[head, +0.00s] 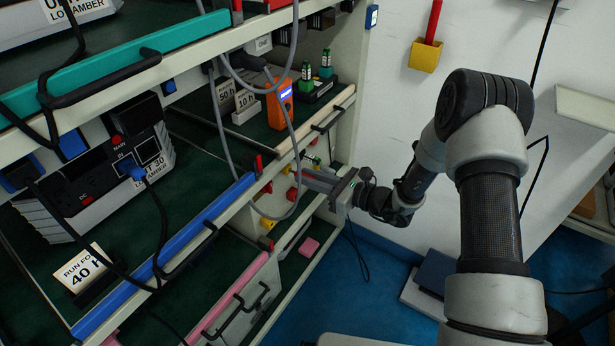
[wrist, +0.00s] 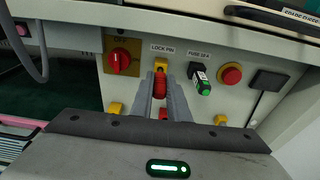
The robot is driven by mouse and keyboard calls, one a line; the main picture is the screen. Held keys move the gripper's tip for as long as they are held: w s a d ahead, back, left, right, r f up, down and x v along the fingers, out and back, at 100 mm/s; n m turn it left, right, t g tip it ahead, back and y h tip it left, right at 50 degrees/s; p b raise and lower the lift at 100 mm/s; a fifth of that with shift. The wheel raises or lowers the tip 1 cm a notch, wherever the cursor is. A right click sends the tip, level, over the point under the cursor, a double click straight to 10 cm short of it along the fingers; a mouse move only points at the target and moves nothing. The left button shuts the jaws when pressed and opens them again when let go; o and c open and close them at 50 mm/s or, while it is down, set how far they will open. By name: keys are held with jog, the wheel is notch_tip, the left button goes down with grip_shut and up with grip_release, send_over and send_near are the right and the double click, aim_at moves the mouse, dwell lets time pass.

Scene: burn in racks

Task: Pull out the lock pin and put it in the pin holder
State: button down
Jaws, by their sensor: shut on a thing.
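The red lock pin (wrist: 159,88) is in the middle of the wrist view, below the LOCK PIN label. My gripper (wrist: 161,78) is shut on it, one finger on each side. A yellow fitting (wrist: 161,63) shows just behind the pin on the pale panel. I cannot tell how deep the pin sits in it. In the head view my gripper (head: 304,177) reaches the front panel of the rack from the right; the pin cannot be made out there. I cannot identify the pin holder with certainty; a yellow cup (head: 424,56) with a red stick hangs on the wall.
Beside the pin are a red rotary switch (wrist: 120,61) on the left, a green-tipped fuse (wrist: 201,80) and a red button (wrist: 231,75) on the right. A cable (head: 284,216) loops near my gripper. Shelf edges and handles lie left; the floor at right is partly clear.

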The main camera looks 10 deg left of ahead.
jog(key=shift+f+v, duration=0.1)
jog(key=shift+v, duration=0.6)
jog(key=shift+f+v, duration=0.15)
jog(key=shift+v, duration=0.55)
jog(key=shift+s, duration=0.1)
